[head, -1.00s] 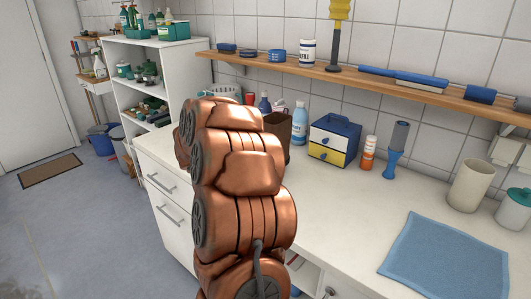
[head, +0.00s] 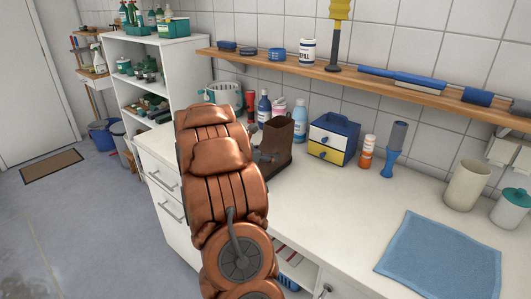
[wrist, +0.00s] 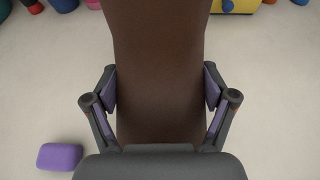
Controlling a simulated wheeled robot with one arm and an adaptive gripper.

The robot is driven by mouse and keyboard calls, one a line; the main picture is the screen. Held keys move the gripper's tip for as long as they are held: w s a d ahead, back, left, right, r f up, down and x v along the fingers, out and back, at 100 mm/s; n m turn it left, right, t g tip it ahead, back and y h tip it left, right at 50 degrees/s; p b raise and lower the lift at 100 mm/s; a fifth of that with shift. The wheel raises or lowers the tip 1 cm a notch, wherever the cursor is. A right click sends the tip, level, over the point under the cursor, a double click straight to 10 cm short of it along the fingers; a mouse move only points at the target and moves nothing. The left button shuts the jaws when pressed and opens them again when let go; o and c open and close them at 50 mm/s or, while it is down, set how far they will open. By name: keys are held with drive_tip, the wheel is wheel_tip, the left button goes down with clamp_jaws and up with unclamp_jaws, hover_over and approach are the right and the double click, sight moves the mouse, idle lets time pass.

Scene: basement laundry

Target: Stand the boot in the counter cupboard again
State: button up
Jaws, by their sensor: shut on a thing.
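The brown boot (head: 279,140) is upright at the back of the white counter, left of the small drawer box. My gripper (head: 265,158) is at its left side, partly hidden behind my copper-coloured arm. In the wrist view the boot (wrist: 160,70) fills the space between the two purple-padded fingers (wrist: 161,92), which are shut on it. I cannot tell whether its sole touches the counter. The counter cupboard (head: 296,266) shows below the counter's front edge, with part of its inside visible; my arm hides much of it.
Bottles (head: 300,121), a drawer box (head: 333,139), an orange-labelled bottle (head: 367,151) and a blue stand (head: 393,150) line the back. A beige cup (head: 466,185) and blue cloth (head: 440,255) are at right. A wooden shelf (head: 390,84) runs above. The middle counter is clear.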

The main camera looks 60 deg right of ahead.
drive_tip(key=shift+f+b, duration=0.2)
drive_tip(key=shift+b, duration=0.1)
drive_tip(key=o, duration=1.4)
drive_tip(key=shift+r, duration=0.1)
drive_tip(key=b+v, duration=0.2)
drive_tip(key=v, duration=1)
drive_tip(key=shift+r, duration=0.1)
